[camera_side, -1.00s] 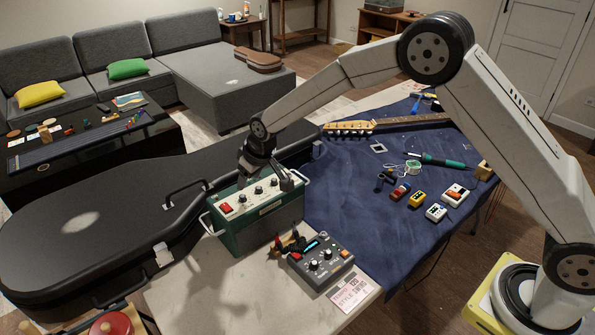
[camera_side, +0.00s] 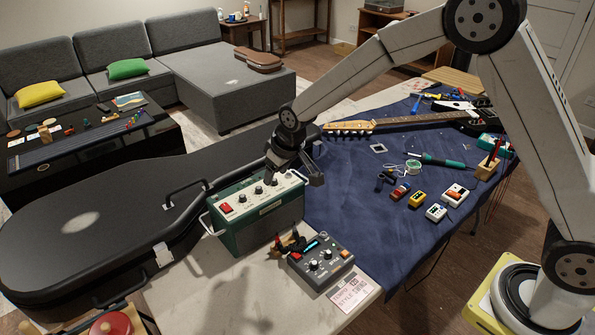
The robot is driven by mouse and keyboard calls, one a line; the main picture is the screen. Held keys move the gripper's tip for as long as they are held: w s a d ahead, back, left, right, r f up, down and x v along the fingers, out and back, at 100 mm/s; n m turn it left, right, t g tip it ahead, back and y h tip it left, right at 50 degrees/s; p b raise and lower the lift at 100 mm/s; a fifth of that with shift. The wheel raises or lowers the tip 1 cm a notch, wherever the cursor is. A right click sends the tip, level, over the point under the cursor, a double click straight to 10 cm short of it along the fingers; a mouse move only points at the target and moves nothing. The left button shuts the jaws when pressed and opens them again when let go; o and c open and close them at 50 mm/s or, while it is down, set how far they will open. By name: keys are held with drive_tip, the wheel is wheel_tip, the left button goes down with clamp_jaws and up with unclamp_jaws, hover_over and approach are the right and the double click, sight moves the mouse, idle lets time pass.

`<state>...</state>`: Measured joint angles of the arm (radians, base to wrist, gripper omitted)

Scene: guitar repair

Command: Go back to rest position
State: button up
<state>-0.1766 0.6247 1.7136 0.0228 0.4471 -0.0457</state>
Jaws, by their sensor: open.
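My gripper (camera_side: 294,180) is over the right end of the green amplifier box (camera_side: 262,222), close above its top panel. The box has a cream top with knobs and a red switch (camera_side: 226,208). The jaws are open and I see nothing held between them. I cannot tell whether a finger touches the panel.
A grey pedal (camera_side: 321,260) and a paper card (camera_side: 354,293) lie in front of the box. The black guitar case (camera_side: 90,225) is at left. On the blue cloth (camera_side: 350,220) are small pedals (camera_side: 437,212), a soldering iron (camera_side: 440,160) and a guitar neck (camera_side: 400,124).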

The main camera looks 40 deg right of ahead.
drive_tip(key=s+d+m, duration=0.1)
drive_tip(key=s+d, duration=0.3)
drive_tip(key=s, duration=0.8)
drive_tip(key=s+d+r+m+g, duration=0.1)
drive_tip(key=s+d, duration=0.4)
drive_tip(key=s, duration=0.7)
drive_tip(key=shift+s+d+r+h, duration=0.3)
drive_tip(key=shift+s+h, duration=0.1)
